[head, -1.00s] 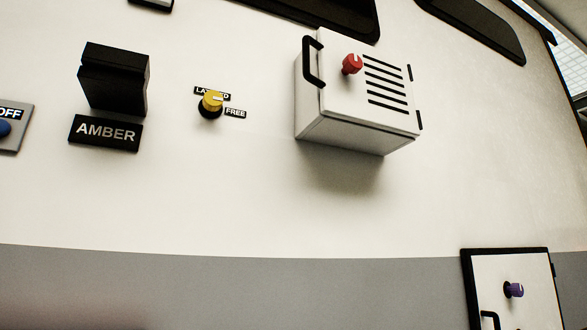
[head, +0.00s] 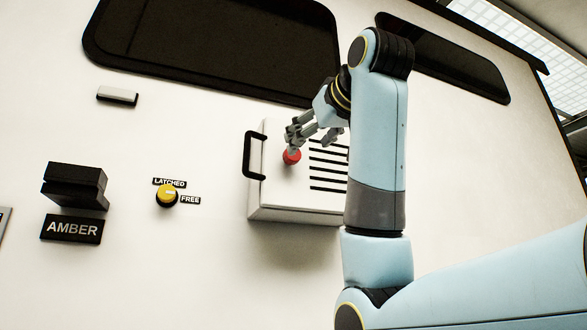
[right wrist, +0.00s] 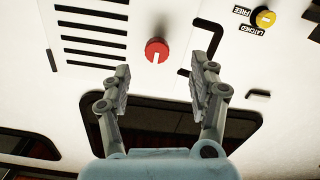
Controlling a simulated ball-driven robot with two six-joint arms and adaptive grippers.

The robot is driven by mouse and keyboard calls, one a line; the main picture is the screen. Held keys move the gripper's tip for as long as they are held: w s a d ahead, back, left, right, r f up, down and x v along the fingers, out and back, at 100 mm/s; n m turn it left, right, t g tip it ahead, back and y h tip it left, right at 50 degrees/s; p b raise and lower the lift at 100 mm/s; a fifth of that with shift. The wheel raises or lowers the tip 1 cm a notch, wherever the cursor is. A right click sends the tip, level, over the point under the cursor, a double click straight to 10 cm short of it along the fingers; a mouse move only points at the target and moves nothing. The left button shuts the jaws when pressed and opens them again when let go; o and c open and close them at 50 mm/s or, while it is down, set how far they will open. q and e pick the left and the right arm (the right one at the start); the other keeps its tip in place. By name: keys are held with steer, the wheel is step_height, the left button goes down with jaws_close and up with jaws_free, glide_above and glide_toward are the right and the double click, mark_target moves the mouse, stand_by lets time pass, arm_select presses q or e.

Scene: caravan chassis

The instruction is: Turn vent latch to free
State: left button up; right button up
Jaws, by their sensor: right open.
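A yellow knob (head: 167,195) sits on the white wall, with a LATCHED label (head: 169,183) above it and a FREE label (head: 190,200) to its right. It also shows at the top right of the right wrist view (right wrist: 263,18). A red knob (head: 291,157) sits on the slotted front of a white box; in the right wrist view the red knob (right wrist: 157,50) has a pale mark on its face. My right gripper (head: 311,138) is open in front of this box, close to the red knob. Its spread fingers (right wrist: 161,70) hold nothing. My left gripper is out of view.
The white box (head: 268,195) juts from the wall and has a black handle (head: 254,156) on its left. A black block (head: 75,185) above an AMBER label (head: 72,229) stands further left. Dark windows (head: 210,45) lie above. The wall below the yellow knob is clear.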

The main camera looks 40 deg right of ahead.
mark_target(293, 163)
steer(key=p+x, duration=0.1)
steer(key=x, duration=0.2)
steer(key=r+p+x, duration=0.1)
steer(key=x, duration=0.3)
steer(key=p+x, duration=0.1)
steer(key=x, duration=0.2)
steer(key=shift+w+d+r+p, duration=0.1)
steer(key=shift+w+r+p, duration=0.1)
steer(key=shift+r+p, duration=0.15)
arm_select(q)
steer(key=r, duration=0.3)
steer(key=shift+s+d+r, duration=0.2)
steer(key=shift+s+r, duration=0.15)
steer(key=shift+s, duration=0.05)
arm_select(e)
steer(key=shift+c, duration=0.3)
steer(key=c, duration=1.1)
